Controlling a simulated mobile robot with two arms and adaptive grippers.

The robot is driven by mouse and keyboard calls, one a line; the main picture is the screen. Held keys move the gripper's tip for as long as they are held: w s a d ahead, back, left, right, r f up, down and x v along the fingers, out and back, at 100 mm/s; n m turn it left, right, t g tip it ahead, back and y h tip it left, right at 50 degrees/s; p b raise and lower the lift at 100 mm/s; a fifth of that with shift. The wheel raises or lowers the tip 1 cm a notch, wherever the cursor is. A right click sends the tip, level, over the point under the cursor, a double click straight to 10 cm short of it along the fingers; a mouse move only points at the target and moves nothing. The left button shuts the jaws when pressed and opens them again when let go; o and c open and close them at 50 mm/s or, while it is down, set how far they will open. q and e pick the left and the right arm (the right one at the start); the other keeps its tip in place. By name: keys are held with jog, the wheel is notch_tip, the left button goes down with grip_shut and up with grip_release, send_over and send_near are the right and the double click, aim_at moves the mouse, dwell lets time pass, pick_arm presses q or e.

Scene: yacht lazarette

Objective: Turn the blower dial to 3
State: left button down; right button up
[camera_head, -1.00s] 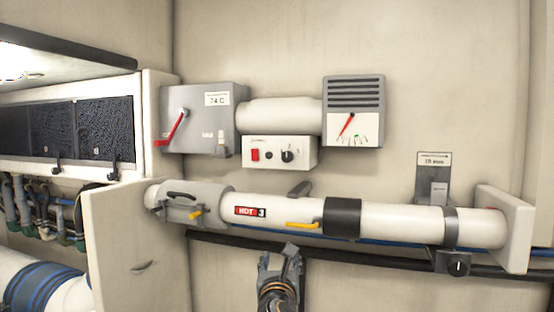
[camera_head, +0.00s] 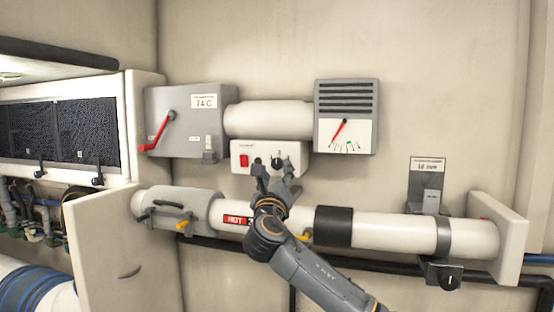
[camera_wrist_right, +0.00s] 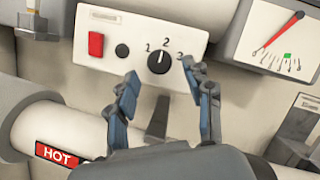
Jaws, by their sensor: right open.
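The blower dial (camera_wrist_right: 158,61) is a round black knob on a white control box (camera_wrist_right: 100,18), with marks 1, 2 and 3 around it. Its white pointer line points up, about toward the 2. In the head view the box (camera_head: 240,148) sits on the wall below a white cylinder, and the dial is partly hidden by my right gripper (camera_head: 276,166). In the right wrist view the right gripper (camera_wrist_right: 164,78) is open and empty, its fingertips just below the dial, one to each side. I see no contact with the dial. My left gripper is not in view.
A red switch (camera_wrist_right: 96,44) and a small black button (camera_wrist_right: 122,50) are left of the dial. A gauge (camera_head: 345,132) is to the right. A white pipe (camera_head: 385,230) marked HOT runs below, under my right arm. A grey box with a red lever (camera_head: 156,133) is at left.

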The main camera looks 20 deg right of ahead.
aim_at(278, 163)
jog(key=shift+x, duration=0.8)
jog(key=shift+w+d+r+p, duration=0.1)
jog(key=shift+w+r+p, duration=0.25)
jog(key=shift+p, duration=0.1)
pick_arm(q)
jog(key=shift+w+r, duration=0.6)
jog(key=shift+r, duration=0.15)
pick_arm(e)
jog(key=shift+w+d+f, duration=0.1)
grip_shut()
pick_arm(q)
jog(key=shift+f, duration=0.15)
